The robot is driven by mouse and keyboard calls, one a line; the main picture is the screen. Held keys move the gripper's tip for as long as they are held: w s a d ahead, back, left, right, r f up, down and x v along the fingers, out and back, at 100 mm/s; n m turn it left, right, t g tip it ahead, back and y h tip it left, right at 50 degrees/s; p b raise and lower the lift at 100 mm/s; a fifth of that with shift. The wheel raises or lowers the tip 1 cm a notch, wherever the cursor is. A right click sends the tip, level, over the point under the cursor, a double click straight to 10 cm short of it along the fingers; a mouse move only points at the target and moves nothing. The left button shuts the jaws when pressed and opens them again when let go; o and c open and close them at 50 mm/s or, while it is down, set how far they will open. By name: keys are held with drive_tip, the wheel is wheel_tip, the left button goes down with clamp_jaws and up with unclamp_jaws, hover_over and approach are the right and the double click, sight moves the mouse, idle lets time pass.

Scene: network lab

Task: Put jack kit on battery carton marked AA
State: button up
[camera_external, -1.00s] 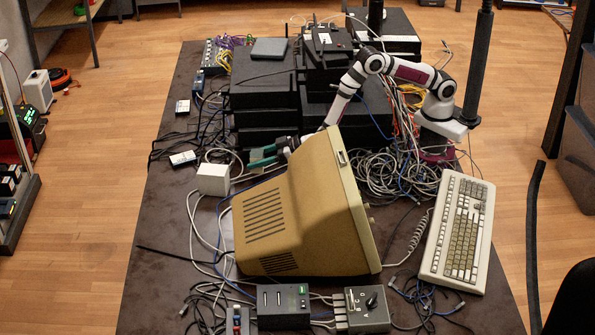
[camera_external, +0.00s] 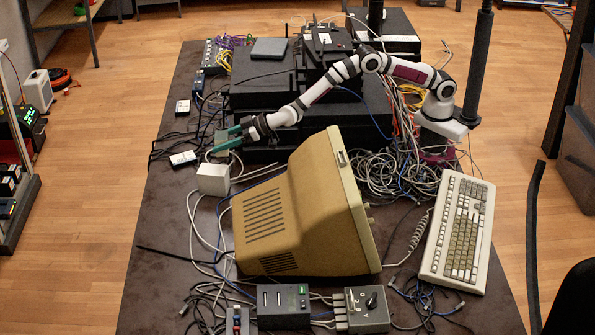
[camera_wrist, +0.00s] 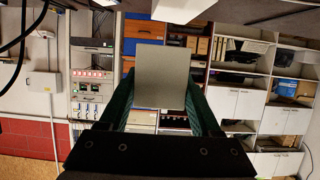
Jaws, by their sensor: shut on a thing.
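My gripper (camera_external: 224,139) has green fingers and is shut on a plain grey-beige box, taken to be the jack kit (camera_wrist: 162,77). In the wrist view the box fills the gap between the fingers. In the external view the gripper is above the left part of the table, left of the black stacked units. Two small white-and-dark boxes lie on the table's left side: a farther one (camera_external: 182,106) and a nearer one (camera_external: 183,158), just left of the gripper in the picture. Either may be the battery carton; their markings are too small to read.
A white cube box (camera_external: 213,180) stands below the gripper in the picture. A beige monitor (camera_external: 300,210) and stacked black units (camera_external: 262,80) stand to the right. Cables lie around the small boxes. The table's left front area (camera_external: 170,220) is mostly clear.

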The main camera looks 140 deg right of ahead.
sight(221, 155)
drive_tip(key=f, duration=0.1)
drive_tip(key=w+f, duration=0.1)
drive_tip(key=f, duration=0.3)
drive_tip(key=shift+w+a, duration=0.3)
drive_tip(key=shift+a, duration=0.05)
drive_tip(key=shift+f, duration=0.2)
drive_tip(key=o, duration=1.5)
drive_tip(key=shift+c, duration=0.2)
drive_tip(key=shift+r, duration=0.2)
drive_tip(key=v, duration=1.2)
drive_tip(key=shift+f, duration=0.1)
